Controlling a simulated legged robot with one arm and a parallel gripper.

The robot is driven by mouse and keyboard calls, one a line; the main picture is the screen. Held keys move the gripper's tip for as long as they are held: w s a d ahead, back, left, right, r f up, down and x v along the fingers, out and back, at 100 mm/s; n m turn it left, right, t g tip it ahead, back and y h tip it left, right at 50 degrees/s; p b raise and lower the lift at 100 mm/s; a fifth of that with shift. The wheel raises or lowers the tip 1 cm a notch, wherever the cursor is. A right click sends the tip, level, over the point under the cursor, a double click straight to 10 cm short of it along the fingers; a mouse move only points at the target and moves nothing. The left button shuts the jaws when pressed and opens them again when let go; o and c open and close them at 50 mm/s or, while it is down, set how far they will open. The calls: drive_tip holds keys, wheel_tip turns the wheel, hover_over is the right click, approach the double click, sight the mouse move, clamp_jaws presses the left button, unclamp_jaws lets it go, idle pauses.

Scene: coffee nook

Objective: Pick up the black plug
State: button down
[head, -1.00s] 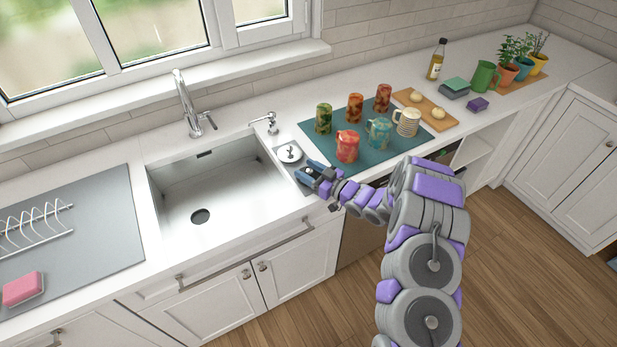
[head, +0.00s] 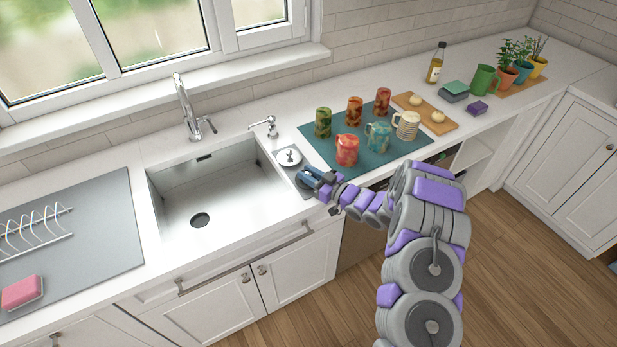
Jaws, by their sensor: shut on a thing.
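My gripper (head: 308,178) is low over the grey mat (head: 302,187) between the sink and the teal mat. Its dark blue fingers are shut on a small dark thing, which I take to be the black plug. The fingers hide most of it, so its shape is hard to make out. I cannot tell whether it still touches the mat. A round silver sink strainer with a knob (head: 288,158) lies on the same grey mat, just behind and left of my gripper.
The empty sink (head: 215,185) with an open drain is to the left. A teal mat (head: 322,143) with several mugs and cups stands behind and right of my gripper. A soap dispenser (head: 271,125) stands behind the strainer. The counter's front edge is close.

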sight(310, 174)
drive_tip(key=shift+r, duration=0.45)
wheel_tip(310, 174, up, 3)
drive_tip(key=shift+s+d+p, duration=0.15)
drive_tip(key=shift+p, duration=0.35)
drive_tip(key=s+d+r+p, duration=0.1)
drive_tip(key=s+d, duration=0.7)
drive_tip(key=s, duration=0.5)
drive_tip(key=shift+d, duration=0.4)
